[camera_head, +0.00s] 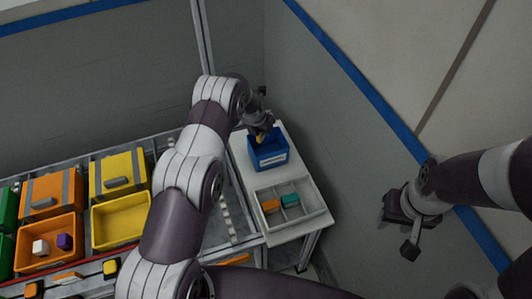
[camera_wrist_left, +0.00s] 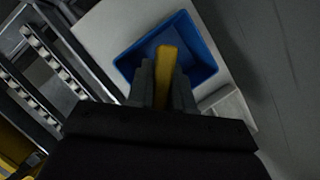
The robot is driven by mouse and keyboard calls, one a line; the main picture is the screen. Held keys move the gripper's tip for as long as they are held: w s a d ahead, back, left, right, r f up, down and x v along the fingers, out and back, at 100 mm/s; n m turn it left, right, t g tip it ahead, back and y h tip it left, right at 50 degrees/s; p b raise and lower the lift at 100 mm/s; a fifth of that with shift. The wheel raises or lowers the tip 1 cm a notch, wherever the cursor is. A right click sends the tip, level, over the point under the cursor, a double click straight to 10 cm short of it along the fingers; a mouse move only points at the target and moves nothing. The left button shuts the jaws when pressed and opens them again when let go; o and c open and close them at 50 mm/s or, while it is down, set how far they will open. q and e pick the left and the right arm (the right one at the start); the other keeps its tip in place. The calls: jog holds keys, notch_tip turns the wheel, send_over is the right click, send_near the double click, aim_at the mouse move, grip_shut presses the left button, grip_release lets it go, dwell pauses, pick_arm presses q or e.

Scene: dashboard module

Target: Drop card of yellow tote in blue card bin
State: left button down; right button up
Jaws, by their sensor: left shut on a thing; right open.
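My left gripper (camera_wrist_left: 162,92) is shut on a yellow card (camera_wrist_left: 166,62), which stands out between its fingertips. In the left wrist view the card lies in front of the open blue bin (camera_wrist_left: 205,62), and its far end overlaps the bin's inside. In the head view the left gripper (camera_head: 262,134) is over the blue bin (camera_head: 268,158) on the white side table, with a bit of yellow at its tip. The yellow tote (camera_head: 121,222) stands open on the left rack and looks empty. My right gripper (camera_head: 402,232) is open and empty at the right, above the floor.
A divided tray (camera_head: 301,219) with an orange and a teal block stands in front of the blue bin on the white table (camera_head: 252,183). An orange tote (camera_head: 30,262) holds a white and a purple block. A grey wall is close behind the table.

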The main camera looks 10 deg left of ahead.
pick_arm(q)
jog(key=shift+r, duration=0.1)
jog(key=c, duration=0.9)
grip_release()
jog(key=b+v, duration=0.2)
jog(key=v, duration=1)
jog(key=shift+s+a+r+b, duration=0.1)
jog(key=shift+s+r+b, duration=0.05)
jog(key=shift+r+b, duration=0.2)
